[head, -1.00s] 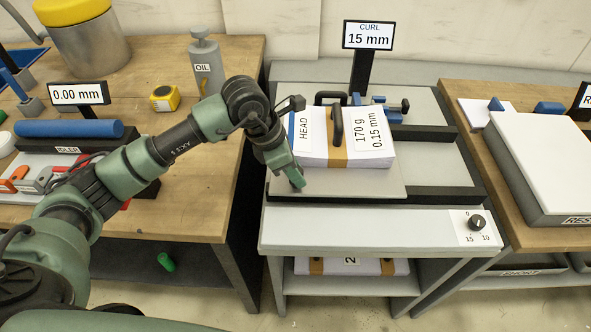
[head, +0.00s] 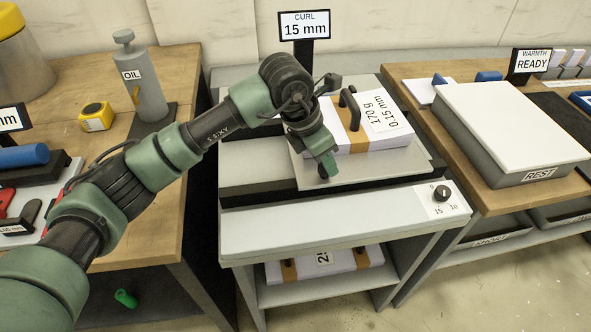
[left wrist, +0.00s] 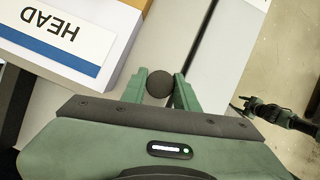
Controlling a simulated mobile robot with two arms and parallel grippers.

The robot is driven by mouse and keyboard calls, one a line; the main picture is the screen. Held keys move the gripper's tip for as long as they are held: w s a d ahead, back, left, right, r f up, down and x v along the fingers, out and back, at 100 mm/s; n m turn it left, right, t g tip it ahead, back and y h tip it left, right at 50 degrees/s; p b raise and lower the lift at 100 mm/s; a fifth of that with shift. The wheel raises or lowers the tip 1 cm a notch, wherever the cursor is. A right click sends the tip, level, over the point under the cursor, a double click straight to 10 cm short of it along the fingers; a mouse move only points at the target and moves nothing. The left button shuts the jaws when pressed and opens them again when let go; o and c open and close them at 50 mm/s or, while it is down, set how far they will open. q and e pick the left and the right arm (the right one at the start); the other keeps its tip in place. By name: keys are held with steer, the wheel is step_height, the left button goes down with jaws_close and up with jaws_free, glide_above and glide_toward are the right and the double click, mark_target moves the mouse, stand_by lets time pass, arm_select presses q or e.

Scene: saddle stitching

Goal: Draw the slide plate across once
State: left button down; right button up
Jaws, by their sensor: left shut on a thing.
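The slide plate (head: 395,167) is a flat light-grey plate on the grey bench (head: 290,233), toward the right of its dark-edged track. A paper stack (head: 368,135) with a brown band, a black handle and a "170 g 0.15 mm" label lies on it. My left gripper (head: 325,168) is at the plate's front left corner. In the left wrist view its fingers (left wrist: 160,88) are shut on a dark round knob (left wrist: 159,80), beside the stack's HEAD end. A green arm end, seemingly my right gripper (left wrist: 248,106), shows small at the right of that view; its jaws are unclear.
A sign (head: 304,25) reads CURL 15 mm. A dial (head: 441,194) sits on the bench's front right. The left table holds an oil can (head: 143,88) and a yellow tape measure (head: 96,117). A white-topped REST block (head: 515,125) stands on the right table.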

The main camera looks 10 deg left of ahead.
mark_target(341, 174)
arm_select(q)
steer(key=d, duration=0.1)
steer(key=w+d+b, duration=0.1)
steer(key=d, duration=0.1)
steer(key=shift+d+r, duration=0.15)
steer(key=shift+d, duration=0.15)
steer(key=shift+r, duration=0.1)
steer(key=c, duration=1.1)
jaws_free()
steer(key=shift+d, duration=0.1)
steer(key=shift+o, duration=0.2)
steer(key=shift+d, duration=0.15)
steer(key=shift+a+r, duration=0.15)
steer(key=shift+a, duration=0.15)
steer(key=b+v, duration=0.1)
steer(key=v, duration=0.6)
steer(key=shift+d+r, duration=0.1)
steer(key=shift+d, duration=0.05)
